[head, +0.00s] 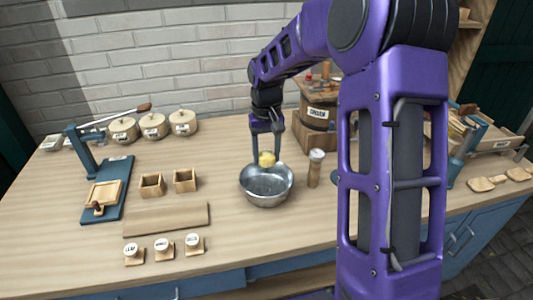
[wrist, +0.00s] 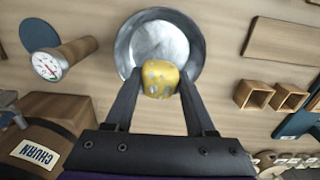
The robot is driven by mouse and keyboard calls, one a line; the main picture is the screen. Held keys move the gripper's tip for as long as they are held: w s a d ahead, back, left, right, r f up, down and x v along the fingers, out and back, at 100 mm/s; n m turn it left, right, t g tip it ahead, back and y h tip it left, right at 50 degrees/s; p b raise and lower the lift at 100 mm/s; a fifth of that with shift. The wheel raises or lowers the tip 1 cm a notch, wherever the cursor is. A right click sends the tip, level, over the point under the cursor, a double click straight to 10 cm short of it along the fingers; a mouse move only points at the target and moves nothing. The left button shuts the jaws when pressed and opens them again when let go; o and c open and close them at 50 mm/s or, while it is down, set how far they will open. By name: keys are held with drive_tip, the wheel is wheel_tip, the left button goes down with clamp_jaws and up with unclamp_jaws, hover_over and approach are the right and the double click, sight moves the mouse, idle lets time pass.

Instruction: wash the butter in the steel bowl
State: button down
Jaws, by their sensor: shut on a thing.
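The steel bowl (head: 266,196) stands on the wooden counter, in the middle of the head view. It holds a pale, greyish-looking content. My gripper (head: 267,157) is just above the bowl's back rim, pointing down. It is shut on the butter (head: 267,160), a yellow lump. In the wrist view the butter (wrist: 160,79) sits between the two fingertips, with pale specks on its surface. There it overlaps the near edge of the bowl (wrist: 188,25). I cannot tell whether the butter touches the bowl.
A wooden cylinder with a dial (head: 316,167) stands close right of the bowl. The churn (head: 318,115) is behind it. Two small wooden boxes (head: 152,185), a flat board (head: 166,219) and a blue press (head: 110,190) are to the left. The counter before the bowl is clear.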

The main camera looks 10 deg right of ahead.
sight(264, 191)
drive_tip(key=shift+f+b, duration=3.3)
drive_tip(key=shift+f, duration=1.9)
drive_tip(key=shift+a, duration=0.3)
drive_tip(key=shift+d, duration=0.3)
drive_tip(key=shift+a+p, duration=0.3)
drive_tip(key=shift+r, duration=0.15)
drive_tip(key=shift+r+p, duration=2.85)
drive_tip(key=shift+r, duration=0.8)
